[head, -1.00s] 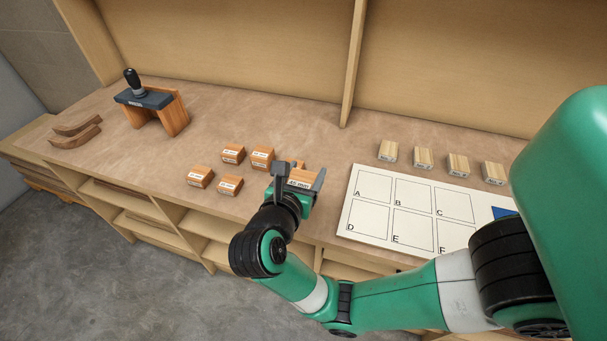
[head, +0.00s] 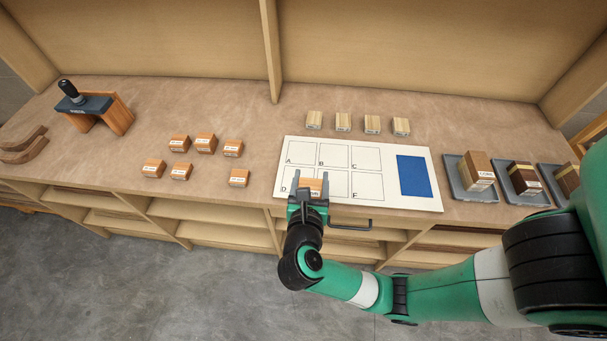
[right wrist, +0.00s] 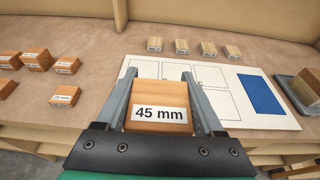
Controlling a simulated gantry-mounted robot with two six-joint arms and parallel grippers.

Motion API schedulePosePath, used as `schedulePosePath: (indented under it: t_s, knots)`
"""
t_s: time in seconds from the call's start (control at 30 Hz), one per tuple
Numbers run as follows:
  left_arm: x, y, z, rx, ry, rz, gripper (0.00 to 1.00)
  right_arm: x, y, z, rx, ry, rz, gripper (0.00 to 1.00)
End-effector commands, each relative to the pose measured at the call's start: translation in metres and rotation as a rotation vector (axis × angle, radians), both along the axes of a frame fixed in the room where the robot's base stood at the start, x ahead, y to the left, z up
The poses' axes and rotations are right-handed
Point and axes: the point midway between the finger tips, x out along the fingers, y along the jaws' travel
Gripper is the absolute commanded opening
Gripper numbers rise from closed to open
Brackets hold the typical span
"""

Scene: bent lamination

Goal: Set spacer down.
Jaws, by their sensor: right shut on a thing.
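The spacer, an orange-brown wooden block labelled "45 mm" (right wrist: 160,108), is between the fingers of my right gripper (head: 312,184), which is shut on it. In the head view the spacer (head: 312,188) is over the lower left of the white board (head: 385,183), around cells D and E. The letter E is hidden. I cannot tell whether the spacer touches the board. In the right wrist view the gripper (right wrist: 166,100) holds it label up, with the board (right wrist: 225,112) behind. My left gripper is not in view.
Several orange blocks (head: 205,142) lie left of the board, and several pale blocks (head: 343,121) behind it. A blue rectangle (head: 413,175) marks the board's right side. Grey trays (head: 459,182) with wooden stacks stand further right. A dark-topped wooden fixture (head: 118,117) stands far left.

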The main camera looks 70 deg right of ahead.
Motion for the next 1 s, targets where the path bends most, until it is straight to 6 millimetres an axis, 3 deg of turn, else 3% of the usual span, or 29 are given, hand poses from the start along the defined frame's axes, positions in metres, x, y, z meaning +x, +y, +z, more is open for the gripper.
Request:
schedulePosePath:
  t_s: [0.17, 0.37, 0.6, 0.87, 1.0]
  knots:
    - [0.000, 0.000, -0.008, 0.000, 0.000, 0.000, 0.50, 0.012, -0.019, -0.013, -0.001, 0.002, -0.007, 0.10]
    - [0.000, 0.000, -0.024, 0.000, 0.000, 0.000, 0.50, 0.046, -0.065, -0.040, -0.001, 0.000, -0.008, 0.10]
    - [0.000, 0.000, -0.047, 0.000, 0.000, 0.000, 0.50, 0.073, -0.102, -0.087, 0.000, 0.004, -0.004, 0.10]
    - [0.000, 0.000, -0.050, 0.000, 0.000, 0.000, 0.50, 0.080, -0.110, -0.095, -0.001, 0.000, -0.002, 0.10]
    - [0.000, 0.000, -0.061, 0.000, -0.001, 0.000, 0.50, 0.083, -0.113, -0.115, -0.001, 0.002, -0.001, 0.10]
